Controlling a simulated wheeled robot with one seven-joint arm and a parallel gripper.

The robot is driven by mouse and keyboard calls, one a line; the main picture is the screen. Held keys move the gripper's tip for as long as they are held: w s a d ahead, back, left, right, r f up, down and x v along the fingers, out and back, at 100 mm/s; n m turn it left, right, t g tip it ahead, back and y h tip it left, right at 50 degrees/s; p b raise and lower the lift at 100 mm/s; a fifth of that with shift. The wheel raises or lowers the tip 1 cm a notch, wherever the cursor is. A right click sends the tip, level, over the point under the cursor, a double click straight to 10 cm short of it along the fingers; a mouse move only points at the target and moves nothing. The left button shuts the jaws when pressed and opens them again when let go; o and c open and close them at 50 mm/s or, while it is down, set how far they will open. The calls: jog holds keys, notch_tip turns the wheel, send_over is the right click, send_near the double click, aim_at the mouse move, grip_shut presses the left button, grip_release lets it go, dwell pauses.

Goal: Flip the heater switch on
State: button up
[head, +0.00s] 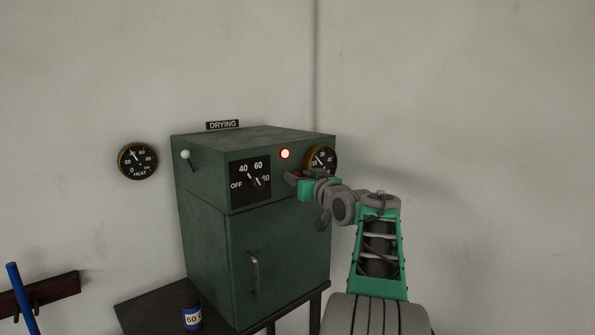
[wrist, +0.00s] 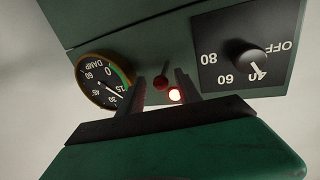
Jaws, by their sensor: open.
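The green drying cabinet (head: 200,230) stands against the wall. My gripper (head: 289,177) is at the panel's right part, below a lit red lamp (head: 285,154). In the head view the gripper mostly hides the lever. Whether the switch is on or off is unclear.
A black dial (head: 250,181) marked OFF, 40, 60, 80 sits left of my gripper. The damp gauge (head: 320,160) is close behind it. A heat gauge (head: 138,161) hangs on the wall. A door handle (head: 253,275) sticks out below.

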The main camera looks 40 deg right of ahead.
jog(key=shift+w+d, duration=0.1)
jog(key=shift+w, duration=0.4)
grip_shut()
jog(key=shift+r, duration=0.1)
